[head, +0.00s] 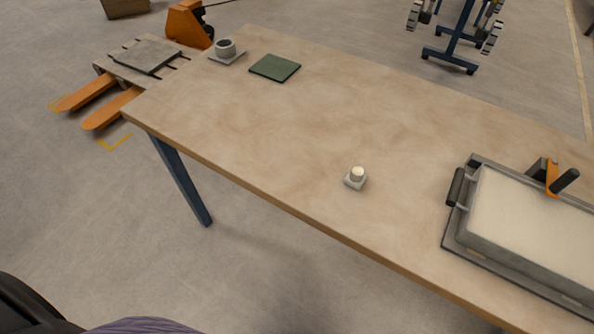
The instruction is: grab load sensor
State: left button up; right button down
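A small object that looks like the load sensor (356,175) stands on the wooden table (300,130), near its front edge and right of the middle. It has a pale square base and a short cream cylinder on top. It is upright, with nothing touching it. Neither of my grippers shows in the head view.
A sand-filled tray (457,226) with a black handle and an orange clamp (551,178) stands at the table's right. An orange pallet truck (188,24) stands beyond. The middle is clear.

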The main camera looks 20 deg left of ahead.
aim_at(355, 177)
jog(key=i+j+z, duration=0.15)
jog(key=j+z, duration=0.25)
jog(key=j, duration=0.6)
jog(key=j+z, duration=0.4)
jog(key=j, duration=0.55)
jog(key=k+j+z, duration=0.15)
jog(key=j+z, duration=0.3)
jog(key=j, duration=0.55)
